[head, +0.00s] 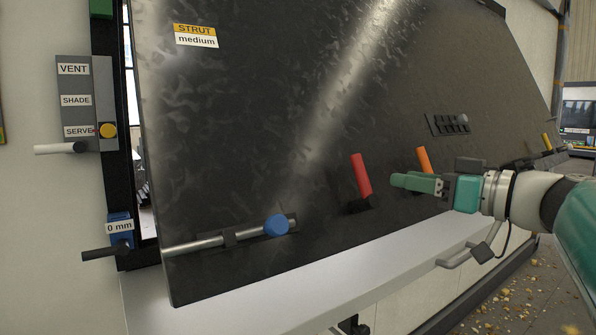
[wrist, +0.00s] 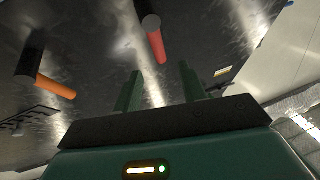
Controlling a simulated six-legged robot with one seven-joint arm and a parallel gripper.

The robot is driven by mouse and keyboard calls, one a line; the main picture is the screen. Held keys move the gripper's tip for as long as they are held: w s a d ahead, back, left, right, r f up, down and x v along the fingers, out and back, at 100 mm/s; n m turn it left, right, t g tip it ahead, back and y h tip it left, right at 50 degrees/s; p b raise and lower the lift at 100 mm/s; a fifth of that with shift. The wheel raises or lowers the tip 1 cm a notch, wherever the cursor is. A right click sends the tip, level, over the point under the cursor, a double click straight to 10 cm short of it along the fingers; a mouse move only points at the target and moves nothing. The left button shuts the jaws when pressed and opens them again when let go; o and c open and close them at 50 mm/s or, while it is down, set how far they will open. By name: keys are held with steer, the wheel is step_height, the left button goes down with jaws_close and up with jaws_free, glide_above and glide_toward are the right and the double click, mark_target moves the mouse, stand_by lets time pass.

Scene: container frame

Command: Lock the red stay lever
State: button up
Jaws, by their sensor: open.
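The red stay lever (head: 361,175) stands up from a dark base on the black panel, leaning slightly left, in the head view. In the wrist view the red lever (wrist: 157,47) lies ahead of my gripper, between and beyond the finger directions. My gripper (head: 398,181) is just right of the red lever in the head view, apart from it. In the wrist view my gripper (wrist: 160,88) has its two green fingers spread, with nothing between them. The head view shows the fingers nearly edge-on.
An orange lever (head: 423,159) stands close behind my gripper; it also shows in the wrist view (wrist: 55,87). A blue knob (head: 276,225) on a metal rod is at lower left. A pale ledge (head: 300,277) runs below the panel. A labelled switch plate (head: 75,85) is far left.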

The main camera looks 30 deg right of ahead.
mark_target(360, 171)
steer(key=x, duration=1)
steer(key=shift+w+d, duration=0.1)
steer(key=shift+w, duration=0.3)
jaws_close()
